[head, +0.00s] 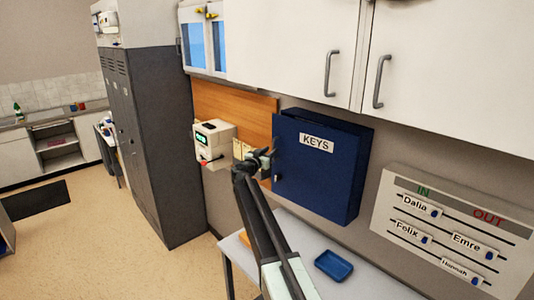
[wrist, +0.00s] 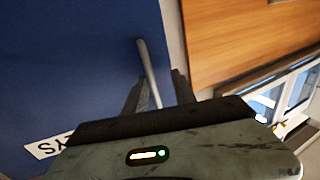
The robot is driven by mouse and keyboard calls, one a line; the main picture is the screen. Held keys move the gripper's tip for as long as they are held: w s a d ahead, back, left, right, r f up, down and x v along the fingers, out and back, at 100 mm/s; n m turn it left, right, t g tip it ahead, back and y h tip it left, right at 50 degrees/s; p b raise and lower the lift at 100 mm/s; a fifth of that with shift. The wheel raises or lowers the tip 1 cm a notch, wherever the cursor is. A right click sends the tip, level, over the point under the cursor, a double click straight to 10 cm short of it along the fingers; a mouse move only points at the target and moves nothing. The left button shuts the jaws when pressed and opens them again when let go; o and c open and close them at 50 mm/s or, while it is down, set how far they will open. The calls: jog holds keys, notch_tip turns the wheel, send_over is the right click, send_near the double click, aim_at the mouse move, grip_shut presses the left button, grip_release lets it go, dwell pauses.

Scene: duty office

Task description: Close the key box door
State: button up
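The blue key box (head: 318,185) with a white KEYS label hangs on the wall under the cabinets. Its door front faces me and looks shut or nearly shut; I cannot tell whether a gap is left. My gripper (head: 266,158) is at the door's left edge. In the wrist view, the blue door (wrist: 70,60) fills the left side and its slim silver handle (wrist: 148,70) stands near the edge. My gripper (wrist: 158,92) has its fingers apart, with the handle showing between them in the picture. I cannot tell whether they touch it.
White wall cabinets (head: 290,45) hang above. A white device (head: 213,139) stands left of the box. A blue tray (head: 333,265) lies on the table below. An IN/OUT board (head: 450,235) hangs at right. Dark lockers (head: 160,140) stand at left, with open floor beyond.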

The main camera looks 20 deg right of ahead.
jog(key=v, duration=0.7)
jog(key=shift+s+a, duration=0.25)
jog(key=shift+a, duration=0.1)
